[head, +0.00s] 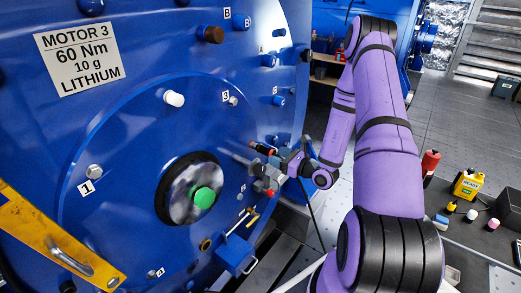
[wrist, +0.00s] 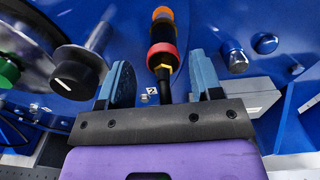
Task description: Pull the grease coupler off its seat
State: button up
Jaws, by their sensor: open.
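What looks like the grease coupler (wrist: 162,35) is a black cylinder with an orange end, a red ring and a brass-coloured fitting, with a dark hose-like part running down from it. It shows in the wrist view between and beyond the two blue fingers. In the head view the coupler (head: 262,149) is a small red and black piece at the blue motor face (head: 130,120). My gripper (wrist: 161,75) is open, with a finger on either side of the coupler's line and visible gaps. In the head view my gripper (head: 274,164) is close to the motor face. The seat itself is hard to make out.
A rod with a large dark knob (wrist: 78,72) stands left of my gripper. Bolt heads (wrist: 237,62) stick out at right. A blue holder with tools (head: 236,252) hangs below. A red bottle (head: 430,163) and yellow can (head: 467,185) stand on the right.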

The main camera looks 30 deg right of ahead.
jog(key=shift+w+f, duration=0.2)
jog(key=shift+w, duration=0.05)
